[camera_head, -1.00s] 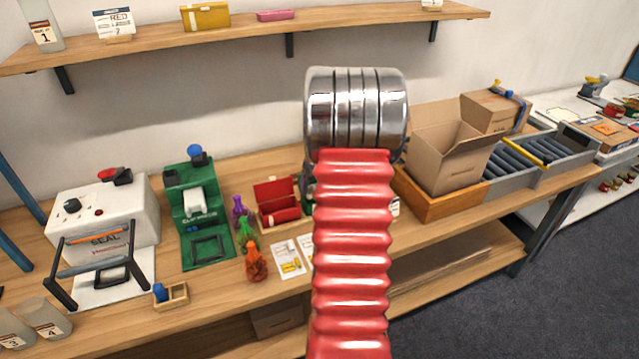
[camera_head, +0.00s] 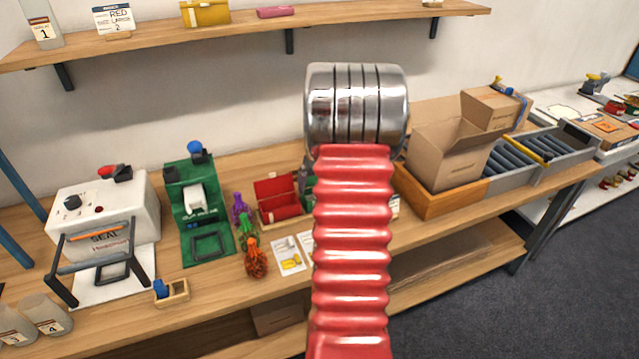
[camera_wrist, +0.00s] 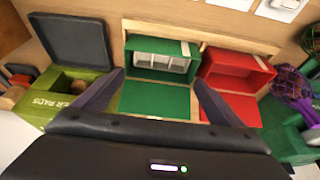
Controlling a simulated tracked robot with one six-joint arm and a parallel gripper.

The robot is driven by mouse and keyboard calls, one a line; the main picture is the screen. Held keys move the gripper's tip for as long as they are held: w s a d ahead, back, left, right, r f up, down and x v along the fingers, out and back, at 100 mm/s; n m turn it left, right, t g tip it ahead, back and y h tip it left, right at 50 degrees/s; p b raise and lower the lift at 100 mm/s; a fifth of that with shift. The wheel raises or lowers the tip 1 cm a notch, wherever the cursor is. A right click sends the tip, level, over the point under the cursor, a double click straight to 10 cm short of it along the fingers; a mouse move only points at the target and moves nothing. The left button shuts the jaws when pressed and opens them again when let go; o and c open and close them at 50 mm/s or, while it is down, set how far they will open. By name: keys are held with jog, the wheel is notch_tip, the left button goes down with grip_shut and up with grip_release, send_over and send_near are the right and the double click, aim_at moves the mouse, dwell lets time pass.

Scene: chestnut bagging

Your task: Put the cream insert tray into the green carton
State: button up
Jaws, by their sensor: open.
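The green carton (camera_wrist: 188,49) stands open in the middle of the wrist view, its green flap (camera_wrist: 155,98) laid out toward me. The cream insert tray (camera_wrist: 160,62), pale with dividers, shows inside the carton's opening. I cannot tell whether it sits fully down. My gripper (camera_wrist: 160,88) is open, with one dark finger on each side of the flap, in front of the tray. Nothing shows between the fingers except the carton and its flap. In the head view my red ribbed arm hides most of the carton and the tray.
An open red carton (camera_wrist: 235,75) stands close on the right in the wrist view. An olive box (camera_wrist: 52,105) with a dark lid (camera_wrist: 70,40) is on the left. In the head view, netted bags (camera_head: 255,258) and a green machine (camera_head: 185,190) stand left of the red carton.

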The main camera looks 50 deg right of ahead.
jog(key=shift+r, duration=0.1)
notch_tip(320, 180, up, 9)
dwell(2.4)
jog(key=shift+o, duration=0.2)
jog(key=shift+o, duration=1)
jog(key=shift+s, duration=0.15)
